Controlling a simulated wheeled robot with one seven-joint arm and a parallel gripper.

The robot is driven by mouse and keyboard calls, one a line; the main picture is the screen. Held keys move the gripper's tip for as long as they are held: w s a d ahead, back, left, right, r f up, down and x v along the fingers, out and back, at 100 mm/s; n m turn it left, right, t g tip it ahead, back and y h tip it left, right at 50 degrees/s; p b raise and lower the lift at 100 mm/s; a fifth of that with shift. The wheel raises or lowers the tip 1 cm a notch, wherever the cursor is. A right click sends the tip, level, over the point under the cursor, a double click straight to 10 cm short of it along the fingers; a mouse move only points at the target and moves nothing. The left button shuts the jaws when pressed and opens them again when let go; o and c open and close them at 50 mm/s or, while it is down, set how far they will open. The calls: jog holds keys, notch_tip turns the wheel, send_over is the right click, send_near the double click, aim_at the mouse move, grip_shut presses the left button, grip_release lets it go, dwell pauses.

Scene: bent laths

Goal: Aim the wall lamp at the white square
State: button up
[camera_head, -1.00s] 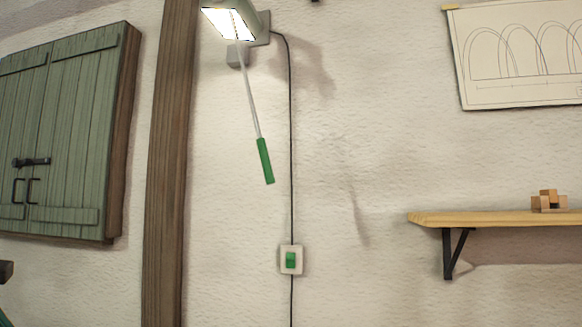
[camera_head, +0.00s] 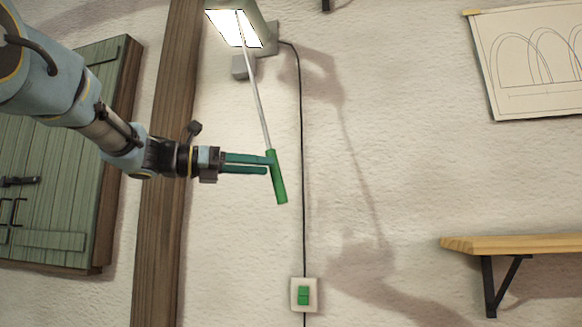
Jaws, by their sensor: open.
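The wall lamp (camera_head: 237,29) is at the top, left of centre, with its bright lit face turned downward. A thin pale rod hangs from it at a slight slant and ends in a green handle (camera_head: 279,187). My gripper (camera_head: 268,164) comes in from the left with its two green fingers level, one above the other, open with a narrow gap. The fingertips reach the left side of the handle's upper part. I cannot tell whether they touch it or straddle it in depth. No white square target is visible in this view.
A black cable runs down the wall to a switch (camera_head: 304,295) with a green rocker. A wooden post (camera_head: 160,240) and green shutter (camera_head: 100,200) stand left, behind my arm. A shelf (camera_head: 520,244) and drawing (camera_head: 535,60) are at right. Bare wall lies between.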

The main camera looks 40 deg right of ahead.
jog(key=p+x, duration=0.1)
jog(key=x, duration=0.6)
jog(key=shift+p, duration=0.4)
jog(key=shift+c, duration=0.2)
grip_shut()
dwell(0.7)
